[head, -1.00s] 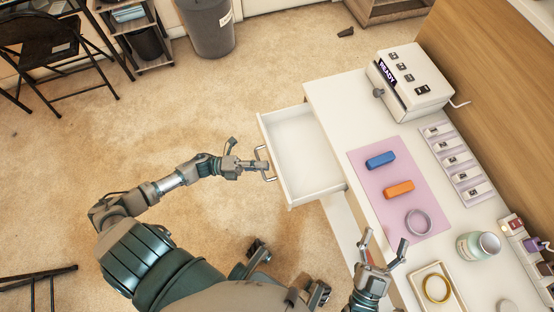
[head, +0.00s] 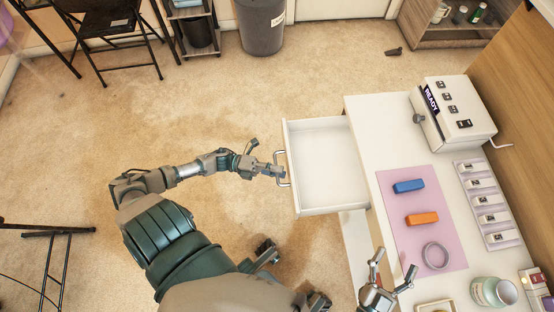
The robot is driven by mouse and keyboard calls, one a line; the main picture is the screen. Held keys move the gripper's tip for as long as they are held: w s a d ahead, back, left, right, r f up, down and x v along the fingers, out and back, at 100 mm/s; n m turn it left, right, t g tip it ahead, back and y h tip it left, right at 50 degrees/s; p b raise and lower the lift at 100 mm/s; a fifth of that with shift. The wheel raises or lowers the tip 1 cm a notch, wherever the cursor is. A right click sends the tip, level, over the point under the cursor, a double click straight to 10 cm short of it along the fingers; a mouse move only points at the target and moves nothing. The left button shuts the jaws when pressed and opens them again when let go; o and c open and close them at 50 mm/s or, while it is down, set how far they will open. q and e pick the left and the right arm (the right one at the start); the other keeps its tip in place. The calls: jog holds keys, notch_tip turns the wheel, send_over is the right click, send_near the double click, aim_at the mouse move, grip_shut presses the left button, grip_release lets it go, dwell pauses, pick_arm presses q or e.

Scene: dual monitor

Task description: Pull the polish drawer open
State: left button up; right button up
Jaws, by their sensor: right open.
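The white drawer (head: 325,165) stands pulled out from the left side of the white desk (head: 365,112), and it looks empty inside. Its metal handle (head: 281,163) is on the drawer's left front face. My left gripper (head: 276,171) is at this handle, its fingertips touching or overlapping it. One finger part sticks up behind the tips, and I cannot tell if the jaws are closed on the handle. My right gripper (head: 393,270) is open and empty near the desk's front left edge, its fingers spread.
On the desk are a pink mat (head: 400,240) with a blue block (head: 408,186), an orange block (head: 422,219) and a grey ring (head: 437,255). A white READY machine (head: 455,112) and a jar (head: 493,291) stand there too. The carpet (head: 215,110) left of the drawer is clear.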

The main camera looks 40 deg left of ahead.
pick_arm(q)
jog(key=shift+a, duration=0.2)
jog(key=v, duration=1.1)
jog(key=shift+s+a+f, duration=0.15)
jog(key=shift+s+a, duration=0.1)
